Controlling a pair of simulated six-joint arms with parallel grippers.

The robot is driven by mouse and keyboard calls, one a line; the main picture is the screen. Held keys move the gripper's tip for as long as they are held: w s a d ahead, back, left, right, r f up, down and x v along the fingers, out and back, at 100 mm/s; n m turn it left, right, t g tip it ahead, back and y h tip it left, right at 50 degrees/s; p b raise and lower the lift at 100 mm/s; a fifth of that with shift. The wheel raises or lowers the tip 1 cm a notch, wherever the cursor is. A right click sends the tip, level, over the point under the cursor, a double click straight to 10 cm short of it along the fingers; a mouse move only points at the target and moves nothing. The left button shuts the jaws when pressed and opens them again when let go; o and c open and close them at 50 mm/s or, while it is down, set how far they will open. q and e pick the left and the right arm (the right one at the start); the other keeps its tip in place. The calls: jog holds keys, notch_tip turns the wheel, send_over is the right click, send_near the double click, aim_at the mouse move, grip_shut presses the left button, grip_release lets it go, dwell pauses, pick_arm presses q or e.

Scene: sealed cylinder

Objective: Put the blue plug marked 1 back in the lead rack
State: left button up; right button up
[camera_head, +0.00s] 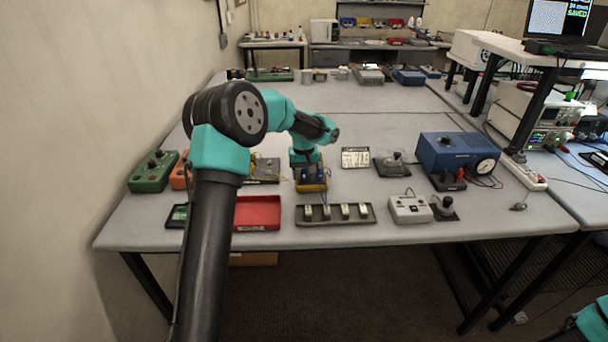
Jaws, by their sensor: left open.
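My left gripper (308,170) points down over a small blue and yellow item (313,187) near the middle of the table and hides part of it. The gripper is open; I cannot tell whether it touches the item. The blue plug marked 1 cannot be made out. A grey-green tray (368,220) with several pale blocks in a row stands just in front of the gripper; it may be the lead rack, but I cannot read any marking on it. My right gripper is not in view; only a bit of my right arm shows at the lower right corner.
A red tray (257,213), a green box (153,172) and an orange box (180,171) lie left. To the right are a white box (410,209), a black-knobbed device (444,208) and a blue dial box (456,153). The table's middle back is clear.

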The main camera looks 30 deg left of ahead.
aim_at(304, 169)
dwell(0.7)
pick_arm(q)
grip_shut()
jog(key=shift+r, duration=0.15)
dwell(0.3)
jog(key=shift+r, duration=2.8)
jog(key=shift+r, duration=0.1)
jog(key=s+a, duration=0.3)
jog(key=a, duration=0.5)
jog(key=s+a, duration=0.2)
jog(key=a, duration=0.6)
jog(key=s+a, duration=0.3)
jog(key=a, duration=0.5)
jog(key=shift+s, duration=0.35)
